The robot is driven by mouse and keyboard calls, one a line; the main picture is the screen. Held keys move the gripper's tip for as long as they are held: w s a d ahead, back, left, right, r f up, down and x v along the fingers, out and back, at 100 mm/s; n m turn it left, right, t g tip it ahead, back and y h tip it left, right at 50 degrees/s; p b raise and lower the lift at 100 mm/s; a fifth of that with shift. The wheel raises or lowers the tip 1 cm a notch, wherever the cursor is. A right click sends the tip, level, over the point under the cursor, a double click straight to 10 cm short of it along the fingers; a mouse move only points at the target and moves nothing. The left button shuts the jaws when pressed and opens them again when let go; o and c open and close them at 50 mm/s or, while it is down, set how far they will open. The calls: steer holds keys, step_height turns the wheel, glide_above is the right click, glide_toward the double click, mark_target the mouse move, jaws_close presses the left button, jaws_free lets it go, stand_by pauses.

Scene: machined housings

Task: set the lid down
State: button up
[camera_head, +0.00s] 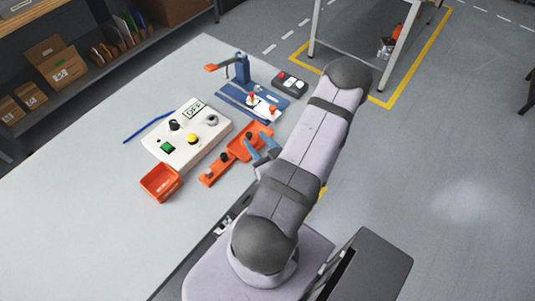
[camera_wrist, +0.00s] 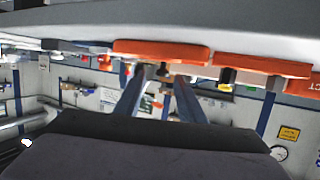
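My gripper (camera_head: 266,150) is low over the table, beside the right end of an orange tray (camera_head: 262,132) that has a dark knob-like part (camera_head: 249,136) on it. In the wrist view, my gripper's two blue fingers (camera_wrist: 160,82) stand apart. A small dark part (camera_wrist: 163,72) shows between them in the picture, with space on both sides; I see no contact. The orange tray shows edge-on in the wrist view (camera_wrist: 160,50). I cannot pick out a lid with certainty; none is clearly held. My arm hides the table on the right.
A white panel (camera_head: 180,147) with a green switch and a yellow button stands left of the trays. An orange bin (camera_head: 160,182) is in front of it. A blue clamp fixture (camera_head: 243,70) and a dark button box (camera_head: 290,84) are behind. The table's left side is clear.

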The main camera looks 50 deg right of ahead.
steer(key=v, duration=0.4)
steer(key=shift+s+r, duration=0.2)
steer(key=shift+s, duration=0.05)
steer(key=shift+p+v, duration=0.8)
steer(key=shift+v, duration=0.4)
steer(key=shift+a, duration=0.1)
